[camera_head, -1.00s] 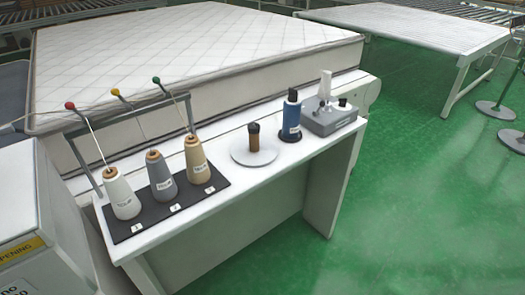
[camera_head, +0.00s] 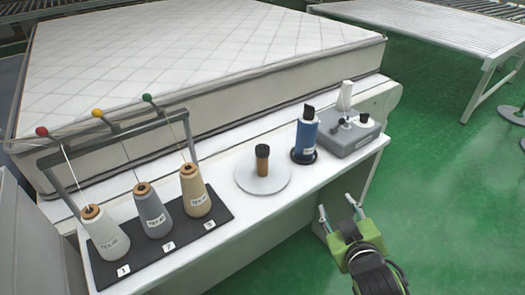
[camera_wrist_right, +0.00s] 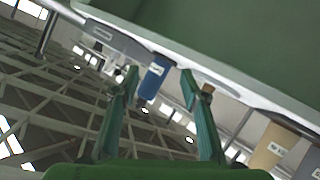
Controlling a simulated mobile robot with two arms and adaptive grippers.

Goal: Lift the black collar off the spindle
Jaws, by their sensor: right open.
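A black collar (camera_head: 262,150) sits on top of a short brown spindle (camera_head: 262,168), which stands upright on a round white plate (camera_head: 250,182) on the white table. My right gripper (camera_head: 337,207) is in front of the table edge, right of and nearer than the spindle, open with nothing between its fingers. My left gripper is not in view.
Several thread cones stand on a black mat (camera_head: 150,262) at the left, under a grey rack (camera_head: 110,136). A mattress (camera_head: 200,50) lies behind.

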